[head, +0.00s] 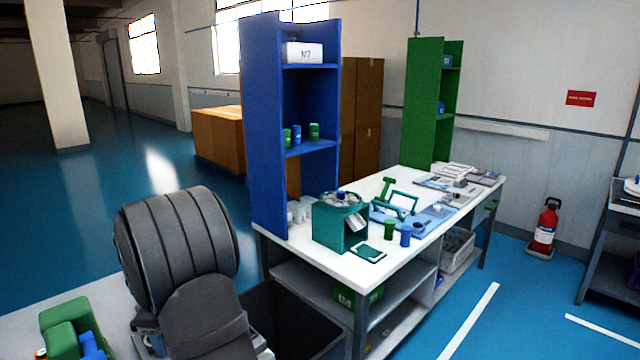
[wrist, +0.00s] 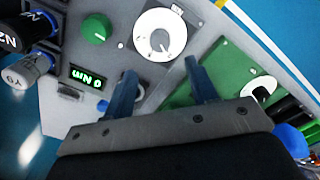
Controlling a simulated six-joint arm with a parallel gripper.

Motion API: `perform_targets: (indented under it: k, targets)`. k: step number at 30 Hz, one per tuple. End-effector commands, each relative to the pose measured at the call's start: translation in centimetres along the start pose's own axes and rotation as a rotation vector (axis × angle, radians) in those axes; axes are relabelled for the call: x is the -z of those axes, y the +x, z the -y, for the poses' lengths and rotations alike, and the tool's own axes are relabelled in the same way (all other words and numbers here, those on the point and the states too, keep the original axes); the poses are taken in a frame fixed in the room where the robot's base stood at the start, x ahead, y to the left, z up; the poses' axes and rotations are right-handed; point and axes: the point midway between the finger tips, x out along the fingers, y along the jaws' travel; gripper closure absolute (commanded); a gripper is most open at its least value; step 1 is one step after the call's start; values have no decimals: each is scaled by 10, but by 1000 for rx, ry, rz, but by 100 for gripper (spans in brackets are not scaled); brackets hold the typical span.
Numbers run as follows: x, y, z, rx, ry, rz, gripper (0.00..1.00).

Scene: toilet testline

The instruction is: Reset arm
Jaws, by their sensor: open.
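In the wrist view my gripper (wrist: 160,90) shows two blue fingers standing apart, with nothing between them. Beyond the fingers is a grey panel (wrist: 205,28) with a white round dial (wrist: 160,35), a green knob (wrist: 96,28) and a small lit green display (wrist: 85,76). A green panel (wrist: 232,65) with another white dial (wrist: 258,88) lies to the right. In the head view my dark arm fills the lower left, and the gripper itself does not show there.
A white workbench (head: 405,250) carries a teal box (head: 330,228), small green and blue cans and papers. A blue shelf (head: 262,130) and a green shelf (head: 425,100) stand on it. Black cylinders (wrist: 38,25) are at the wrist view's upper left. Blue floor is open at far left.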

Motion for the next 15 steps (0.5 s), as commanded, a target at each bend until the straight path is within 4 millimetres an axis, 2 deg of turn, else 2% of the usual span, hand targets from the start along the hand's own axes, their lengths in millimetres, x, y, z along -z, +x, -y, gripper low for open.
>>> perform_targets:
  k: [1,9,15]
  targets:
    - [0,12,0,3,0,2,47]
    - [0,63,0,3,0,2,47]
    - [0,86,0,0,0,0,47]
